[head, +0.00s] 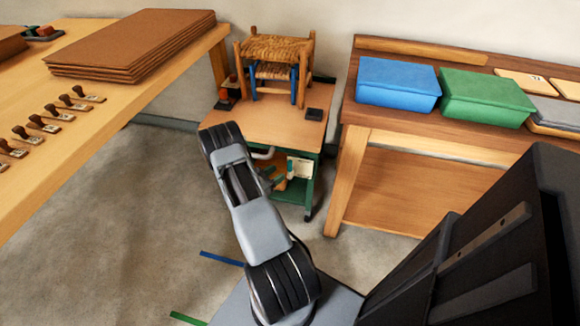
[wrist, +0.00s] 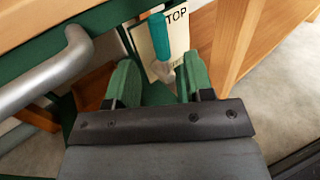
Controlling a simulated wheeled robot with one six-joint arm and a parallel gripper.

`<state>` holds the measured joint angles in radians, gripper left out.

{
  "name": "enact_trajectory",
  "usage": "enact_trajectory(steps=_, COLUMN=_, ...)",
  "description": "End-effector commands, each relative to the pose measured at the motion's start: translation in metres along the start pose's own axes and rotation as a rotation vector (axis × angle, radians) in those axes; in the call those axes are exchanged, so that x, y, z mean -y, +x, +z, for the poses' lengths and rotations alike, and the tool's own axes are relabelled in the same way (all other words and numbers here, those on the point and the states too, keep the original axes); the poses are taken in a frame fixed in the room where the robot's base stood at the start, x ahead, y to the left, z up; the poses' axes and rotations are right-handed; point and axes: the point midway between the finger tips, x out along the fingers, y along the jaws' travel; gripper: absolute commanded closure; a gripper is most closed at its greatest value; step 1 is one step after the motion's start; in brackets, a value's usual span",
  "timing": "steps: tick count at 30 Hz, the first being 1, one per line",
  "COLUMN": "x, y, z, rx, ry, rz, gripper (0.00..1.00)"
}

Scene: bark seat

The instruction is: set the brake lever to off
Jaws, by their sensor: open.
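The brake lever (wrist: 159,36) has a teal grip on a pale metal stem. In the wrist view it stands nearly upright in front of a cream plate (wrist: 143,50) whose visible lettering reads "TOP"; the rest is covered. My gripper (wrist: 158,74) is open, with one green finger pad on each side of the lever's lower end. No contact with the lever shows. In the head view the cream plate (head: 303,168) is on the green-framed trolley (head: 250,128), and my arm hides much of the area before it. The lever cannot be made out clearly there.
A grey tubular handle (wrist: 45,72) is close on the left in the wrist view. A wooden table leg (wrist: 238,42) stands close on the right. Small stools (head: 275,50) sit on the trolley. The bench (head: 352,185) on the right holds blue and green boxes. Floor is open at left.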

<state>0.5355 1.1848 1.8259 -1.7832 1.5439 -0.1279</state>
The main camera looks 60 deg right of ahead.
Motion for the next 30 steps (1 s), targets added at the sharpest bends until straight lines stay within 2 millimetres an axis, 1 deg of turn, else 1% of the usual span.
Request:
enact_trajectory(steps=1, x=0.001, y=0.011, z=-0.001, rx=0.0, ry=0.001, rz=-0.004, gripper=0.52)
enact_trajectory(steps=6, x=0.001, y=0.039, z=-0.001, rx=0.0, ry=0.002, rz=-0.004, gripper=0.52)
enact_trajectory(steps=12, x=0.0, y=0.062, z=-0.001, rx=-0.001, ry=0.001, rz=-0.001, gripper=0.52)
enact_trajectory(steps=18, x=0.0, y=0.072, z=0.0, rx=-0.001, ry=0.001, rz=0.0, gripper=0.52)
enact_trajectory(steps=27, x=0.0, y=0.073, z=0.0, rx=-0.001, ry=0.0, rz=0.001, gripper=0.52)
enact_trajectory(steps=30, x=0.0, y=0.073, z=0.0, rx=-0.001, ry=0.0, rz=0.001, gripper=0.61)
